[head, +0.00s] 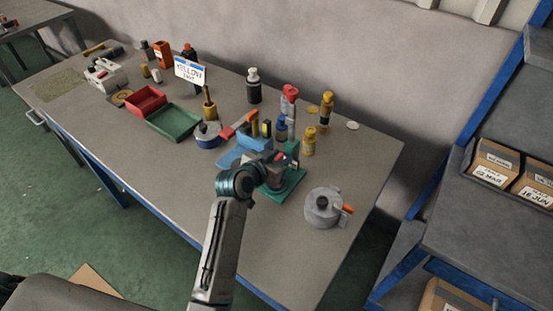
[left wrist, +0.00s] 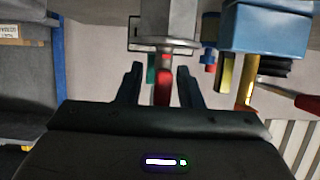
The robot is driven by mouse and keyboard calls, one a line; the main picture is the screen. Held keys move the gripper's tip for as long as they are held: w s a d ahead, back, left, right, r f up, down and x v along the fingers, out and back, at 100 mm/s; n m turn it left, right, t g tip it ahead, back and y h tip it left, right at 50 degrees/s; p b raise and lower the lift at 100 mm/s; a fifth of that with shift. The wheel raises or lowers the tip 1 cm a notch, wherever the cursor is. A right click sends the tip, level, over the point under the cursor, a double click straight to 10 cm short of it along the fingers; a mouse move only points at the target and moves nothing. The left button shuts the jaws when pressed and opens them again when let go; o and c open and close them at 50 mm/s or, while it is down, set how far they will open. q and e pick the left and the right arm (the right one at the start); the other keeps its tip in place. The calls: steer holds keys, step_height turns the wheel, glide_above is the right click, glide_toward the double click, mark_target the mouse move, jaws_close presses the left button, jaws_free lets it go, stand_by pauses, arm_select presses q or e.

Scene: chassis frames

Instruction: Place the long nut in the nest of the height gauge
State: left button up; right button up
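My left gripper (head: 275,165) is over the green base (head: 287,193) of what looks like the height gauge, and hides much of it. In the left wrist view its two dark fingers (left wrist: 161,88) are apart, with gaps on both sides of a red part (left wrist: 162,82) seen between them. A grey block with a round flange (left wrist: 168,25) stands beyond the fingertips. I cannot tell whether the fingers touch anything. I cannot make out the long nut or the nest in either view. My right gripper is not in view.
A blue bin (head: 245,153) is just left of the gripper, with bottles and tools behind it. A grey round canister (head: 323,207) stands to the right. A green tray (head: 174,122) and a red bin (head: 146,100) lie further left. The table's front strip is clear.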

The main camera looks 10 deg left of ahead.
arm_select(q)
steer(key=b+v, duration=0.2)
steer(key=v, duration=1)
